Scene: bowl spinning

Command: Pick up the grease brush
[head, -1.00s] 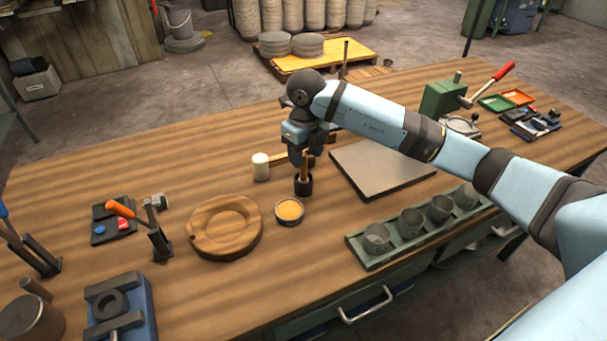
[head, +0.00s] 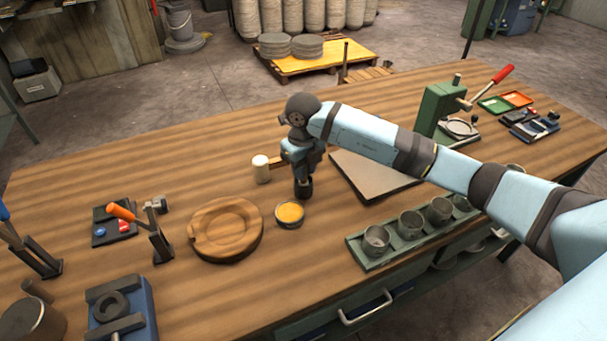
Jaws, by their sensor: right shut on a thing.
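The grease brush stands upright in a small dark holder (head: 303,189) on the wooden table, left of the grey plate. Its brown handle is now mostly hidden behind my right gripper (head: 302,174). The right gripper points straight down over the holder and is shut on the brush handle. The bristle end cannot be seen. A small tin of yellow grease (head: 290,213) sits just in front of the holder. My left gripper is not in view.
A mallet (head: 262,170) lies close behind the gripper. A round wooden board (head: 225,229) lies to the left. A grey plate (head: 372,178) and a green tray (head: 379,262) with several metal cups are to the right. The table is clear in front of the grease tin.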

